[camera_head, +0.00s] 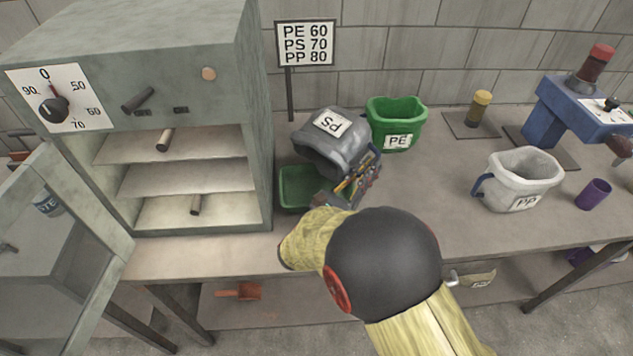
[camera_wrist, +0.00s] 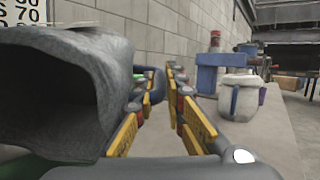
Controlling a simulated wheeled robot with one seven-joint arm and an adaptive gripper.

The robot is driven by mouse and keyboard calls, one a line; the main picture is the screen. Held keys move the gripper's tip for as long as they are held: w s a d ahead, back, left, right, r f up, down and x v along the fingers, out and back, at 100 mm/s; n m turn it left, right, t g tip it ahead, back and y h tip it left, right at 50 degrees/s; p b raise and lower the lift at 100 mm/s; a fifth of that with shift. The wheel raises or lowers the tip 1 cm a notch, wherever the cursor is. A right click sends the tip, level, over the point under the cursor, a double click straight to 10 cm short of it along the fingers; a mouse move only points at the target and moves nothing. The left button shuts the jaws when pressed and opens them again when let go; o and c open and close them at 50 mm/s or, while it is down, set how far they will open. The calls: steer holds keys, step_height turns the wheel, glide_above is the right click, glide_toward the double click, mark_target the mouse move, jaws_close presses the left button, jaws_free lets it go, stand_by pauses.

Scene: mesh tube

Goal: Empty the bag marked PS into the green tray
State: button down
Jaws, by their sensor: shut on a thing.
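The grey bag marked PS (camera_head: 345,149) is held tipped over above the green tray (camera_head: 287,202), its label upside down and its mouth facing down toward the front. In the wrist view the bag (camera_wrist: 110,58) fills the left side, and its mouth is dark with no contents visible. My gripper (camera_head: 366,165) is at the bag's right side. In the wrist view its yellow-edged fingers (camera_wrist: 158,88) are around the bag's dark blue handle, shut on it. The tray is partly hidden by the bag and my gripper; I cannot tell whether anything lies in it.
A grey oven (camera_head: 262,120) with an open door stands left of the tray. A green bucket marked PE (camera_head: 395,115) is close behind the bag. A white bucket marked PP (camera_head: 520,172), a purple cup (camera_head: 593,193) and a blue machine (camera_head: 570,110) stand to the right.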

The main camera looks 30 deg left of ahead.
steer(key=shift+r, duration=0.45)
steer(key=shift+w+f, duration=0.1)
steer(key=shift+f, duration=0.45)
steer(key=shift+r, duration=0.1)
